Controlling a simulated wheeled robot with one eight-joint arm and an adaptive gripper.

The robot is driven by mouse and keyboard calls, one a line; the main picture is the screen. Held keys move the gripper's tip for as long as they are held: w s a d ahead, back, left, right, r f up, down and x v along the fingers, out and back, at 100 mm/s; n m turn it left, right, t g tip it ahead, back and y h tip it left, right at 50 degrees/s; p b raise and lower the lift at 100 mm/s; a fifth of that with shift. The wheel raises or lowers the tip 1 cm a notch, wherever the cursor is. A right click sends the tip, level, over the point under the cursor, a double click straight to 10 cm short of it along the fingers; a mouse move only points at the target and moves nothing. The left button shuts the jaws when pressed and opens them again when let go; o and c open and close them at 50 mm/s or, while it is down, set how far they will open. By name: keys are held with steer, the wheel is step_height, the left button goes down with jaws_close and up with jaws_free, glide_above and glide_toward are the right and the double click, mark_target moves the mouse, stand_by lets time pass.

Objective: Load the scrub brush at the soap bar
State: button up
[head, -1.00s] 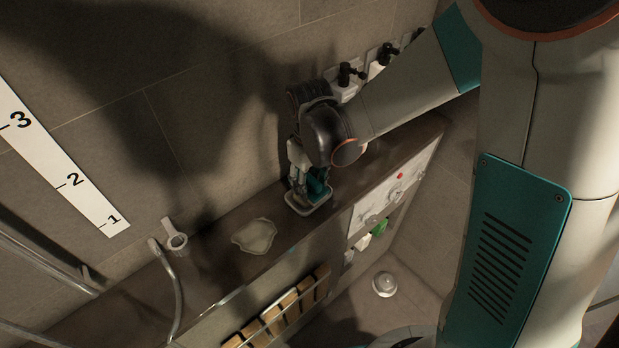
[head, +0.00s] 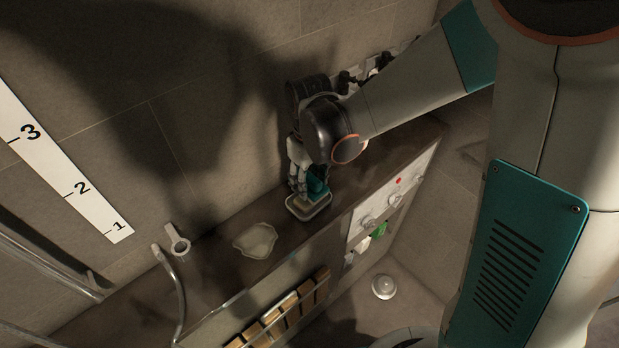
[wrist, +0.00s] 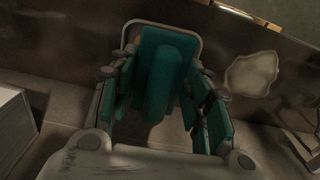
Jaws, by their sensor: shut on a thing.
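My gripper (head: 303,190) points down over a pale-rimmed soap dish (head: 312,216) on the dark shelf. It is shut on a teal block-like thing (head: 318,183), which looks like the scrub brush. In the wrist view the teal brush (wrist: 160,75) stands between the teal-padded fingers (wrist: 160,110), with the dish rim (wrist: 160,25) behind it. A pale yellowish patch (head: 304,202) shows in the dish below the brush. I cannot tell whether it is the soap bar or bristles, nor whether the brush touches it.
A pale, irregular flat patch (head: 255,240) lies on the shelf (head: 215,262) left of the dish. A grey ring-shaped fitting (head: 177,240) and a curved pipe (head: 180,295) are farther left. The tiled wall rises close behind the gripper. A white panel with knobs (head: 380,205) fronts the shelf.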

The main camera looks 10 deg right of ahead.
mark_target(310, 176)
steer(key=shift+r+p, duration=1.1)
steer(key=shift+r, duration=0.9)
steer(key=shift+f, duration=0.1)
